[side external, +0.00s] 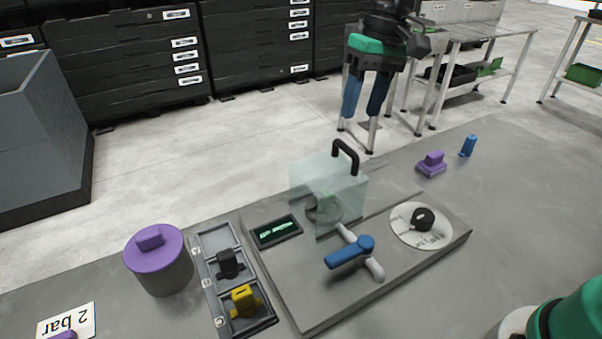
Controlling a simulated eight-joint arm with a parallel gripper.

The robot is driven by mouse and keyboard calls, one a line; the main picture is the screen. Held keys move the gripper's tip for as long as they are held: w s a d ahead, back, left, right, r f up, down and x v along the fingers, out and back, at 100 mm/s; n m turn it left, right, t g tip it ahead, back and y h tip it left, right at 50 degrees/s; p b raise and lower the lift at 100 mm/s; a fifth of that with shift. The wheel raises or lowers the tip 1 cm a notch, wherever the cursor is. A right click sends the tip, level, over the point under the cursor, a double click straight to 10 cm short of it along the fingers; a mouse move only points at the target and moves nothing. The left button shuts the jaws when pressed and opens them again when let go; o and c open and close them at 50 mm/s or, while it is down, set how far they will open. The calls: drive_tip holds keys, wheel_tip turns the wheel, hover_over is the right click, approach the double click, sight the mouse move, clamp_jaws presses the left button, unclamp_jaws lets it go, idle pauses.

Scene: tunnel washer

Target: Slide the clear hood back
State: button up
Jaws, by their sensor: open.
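The clear hood (346,191) is a pale see-through box with a black handle (346,153) on its top right. It stands on the grey panel (310,302) and covers a grey-green part that shows dimly through it. My gripper (364,112) is above and behind the hood, up and to the right in the picture. Its two blue fingers point down and are apart, with nothing between them. It does not touch the hood or the handle.
On the panel are a blue-handled valve (350,252), a black knob on a white dial (421,219) and a small display (277,231). Left are black and yellow switches (243,300) and a purple-lidded pot (158,262). Purple (432,163) and blue (468,146) pieces lie right.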

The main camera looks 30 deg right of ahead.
sight(327, 183)
drive_tip(key=shift+w+a+f, duration=0.15)
drive_tip(key=shift+a+f, duration=0.05)
drive_tip(key=shift+f, duration=0.2)
drive_tip(key=shift+a+f, duration=0.2)
drive_tip(key=shift+f, duration=1)
drive_tip(key=shift+a+f, duration=0.2)
drive_tip(key=shift+f, duration=0.95)
clamp_jaws()
